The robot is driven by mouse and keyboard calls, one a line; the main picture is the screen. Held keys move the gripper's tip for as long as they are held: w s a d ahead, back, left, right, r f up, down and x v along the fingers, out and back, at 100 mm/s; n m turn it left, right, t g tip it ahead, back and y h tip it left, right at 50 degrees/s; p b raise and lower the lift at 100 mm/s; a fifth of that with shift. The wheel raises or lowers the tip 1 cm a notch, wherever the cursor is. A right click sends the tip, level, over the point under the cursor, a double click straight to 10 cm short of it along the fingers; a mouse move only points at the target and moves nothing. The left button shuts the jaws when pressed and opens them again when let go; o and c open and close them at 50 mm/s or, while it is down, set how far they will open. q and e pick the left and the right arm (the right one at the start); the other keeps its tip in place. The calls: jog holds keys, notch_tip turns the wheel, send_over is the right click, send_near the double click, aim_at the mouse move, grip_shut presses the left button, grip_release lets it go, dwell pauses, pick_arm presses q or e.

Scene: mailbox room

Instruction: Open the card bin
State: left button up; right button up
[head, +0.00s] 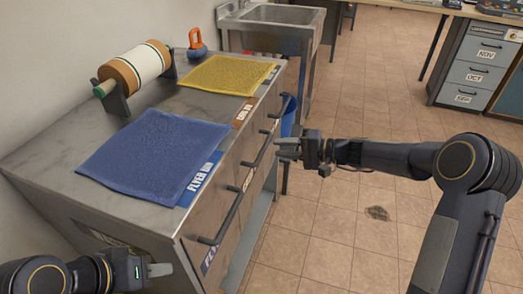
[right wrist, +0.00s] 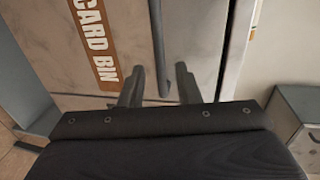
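The card bin is part of the grey-topped cabinet, with a brown label (head: 243,113) at the counter edge. Its front carries a dark bar handle (head: 262,147). The front looks shut. In the right wrist view the brown CARD BIN label (right wrist: 93,40) is on the pale front, with the dark handle (right wrist: 158,45) to its right. My right gripper (head: 287,148) is just in front of the cabinet, beside the handle. In its wrist view its fingers (right wrist: 160,84) are apart, with the handle's end between them. My left gripper (head: 160,270) is low at the left, away from the handles.
A flyer bin with its own handle (head: 226,212) is nearer. A blue towel (head: 152,155), a yellow towel (head: 228,74), a roll on a stand (head: 138,67) and an orange-and-blue object (head: 197,45) lie on the counter. The tiled floor right of the cabinet is mostly clear.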

aim_at(265, 146)
jog(key=x, duration=0.6)
jog(key=shift+s, duration=0.1)
jog(key=shift+c, duration=0.4)
grip_shut()
